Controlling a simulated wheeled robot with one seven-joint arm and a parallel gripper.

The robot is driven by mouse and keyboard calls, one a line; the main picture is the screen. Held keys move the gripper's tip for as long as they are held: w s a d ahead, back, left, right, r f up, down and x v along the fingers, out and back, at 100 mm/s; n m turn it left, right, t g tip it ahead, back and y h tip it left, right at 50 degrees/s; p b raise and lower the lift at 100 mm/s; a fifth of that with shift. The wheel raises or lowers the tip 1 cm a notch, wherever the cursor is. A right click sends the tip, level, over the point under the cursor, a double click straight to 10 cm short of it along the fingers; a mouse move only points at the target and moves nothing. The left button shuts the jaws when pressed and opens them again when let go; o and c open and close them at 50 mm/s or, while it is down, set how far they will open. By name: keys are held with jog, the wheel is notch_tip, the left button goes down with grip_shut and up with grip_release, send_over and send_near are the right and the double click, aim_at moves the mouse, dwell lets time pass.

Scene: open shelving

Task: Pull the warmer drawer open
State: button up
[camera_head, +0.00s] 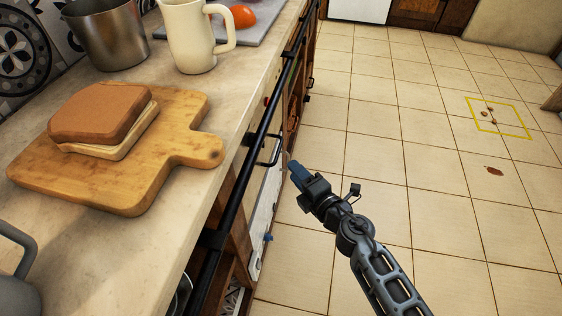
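A cream drawer front (263,196) shows at a steep angle below the counter edge; I take it to be the warmer drawer, and it looks shut. A dark bar handle (271,152) juts out near its top. My gripper (293,170) is just right of the handle, over the floor side, pointing up and left toward the cabinet. A small gap seems to lie between the fingertips and the handle. The fingers are seen from above and behind, so whether they are apart is unclear.
A black rail (255,140) runs along the counter front. On the counter are a wooden board (185,145) with a sandwich (100,115), a cream pitcher (190,40) and a metal pot (105,35). The tiled floor (390,150) at right is mostly clear, with small brown bits inside a yellow outline.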

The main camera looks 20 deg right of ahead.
jog(key=w+a+f+b, duration=0.1)
jog(key=w, duration=0.7)
jog(key=shift+b, duration=0.4)
jog(key=shift+w+a, duration=0.1)
jog(key=shift+c, duration=0.2)
grip_shut()
